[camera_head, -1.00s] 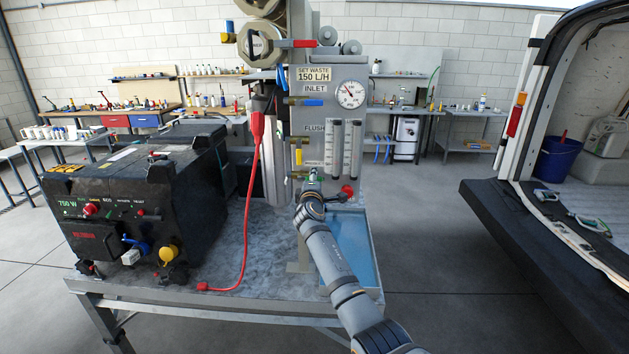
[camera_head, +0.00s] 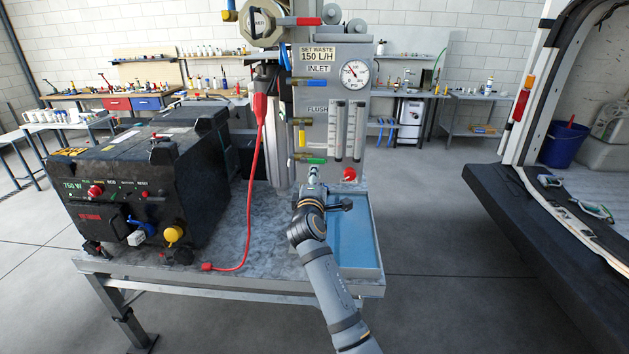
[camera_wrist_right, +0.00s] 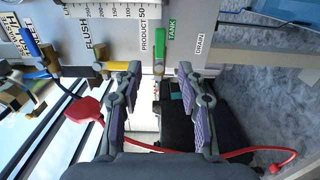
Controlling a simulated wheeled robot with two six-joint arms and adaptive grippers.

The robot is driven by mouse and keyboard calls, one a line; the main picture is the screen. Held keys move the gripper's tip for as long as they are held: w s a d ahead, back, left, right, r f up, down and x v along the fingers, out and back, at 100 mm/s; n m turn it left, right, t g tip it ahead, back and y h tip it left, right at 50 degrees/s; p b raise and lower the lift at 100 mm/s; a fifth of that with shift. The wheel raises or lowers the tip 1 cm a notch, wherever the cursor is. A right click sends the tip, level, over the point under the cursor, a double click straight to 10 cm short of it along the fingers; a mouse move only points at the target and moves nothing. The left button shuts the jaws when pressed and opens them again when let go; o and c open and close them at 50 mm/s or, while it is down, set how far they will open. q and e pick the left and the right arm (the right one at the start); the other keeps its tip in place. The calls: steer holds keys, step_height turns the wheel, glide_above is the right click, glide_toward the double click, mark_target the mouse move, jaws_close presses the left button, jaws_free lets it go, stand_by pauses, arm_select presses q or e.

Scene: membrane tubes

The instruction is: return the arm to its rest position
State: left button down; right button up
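My right arm (camera_head: 330,285) reaches up from the bottom of the head view toward the valve panel (camera_head: 345,60). Its gripper (camera_head: 313,180) is in front of the lowest valve, seen small from behind. In the right wrist view the two fingers of the gripper (camera_wrist_right: 158,85) stand well apart with nothing between them. The valve with a green handle (camera_head: 313,160) is just beyond the fingertips. That green handle also shows in the wrist view (camera_wrist_right: 160,38), near the PRODUCT and TANK labels, apart from the fingers. My left gripper is not in view.
A black 750 W unit (camera_head: 140,190) stands left on the metal table (camera_head: 225,225). A blue tray (camera_head: 350,240) lies beneath my arm. A red knob (camera_head: 349,174) is close right. Floor between table and van is clear.

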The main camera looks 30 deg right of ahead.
stand_by(0.4)
step_height(320, 180, down, 28)
steer(key=s+a+r+g+y+b, duration=0.1)
steer(key=s+a+g+y+b, duration=0.1)
steer(key=a+g+y, duration=0.15)
steer(key=s+f+m+g+y, duration=0.1)
steer(key=s+f, duration=0.2)
steer(key=f, duration=0.4)
steer(key=s+f+m+g+y+b, duration=0.1)
steer(key=s+f, duration=0.3)
steer(key=f, duration=0.3)
steer(key=s+f+m+g+y, duration=0.1)
steer(key=s+f, duration=0.2)
steer(key=f, duration=0.4)
steer(key=s+a+f+m+g+y+b, duration=0.2)
steer(key=s+f+m+g, duration=0.2)
steer(key=s+f, duration=1.7)
steer(key=s+f+m+g, duration=0.1)
steer(key=s+f+m, duration=0.1)
steer(key=s, duration=1)
steer(key=s+f+m+g+b, duration=0.1)
steer(key=s+f, duration=0.4)
steer(key=s, duration=0.8)
steer(key=shift+d+m+g, duration=0.3)
steer(key=shift+m+g, duration=0.45)
steer(key=shift+m, duration=0.05)
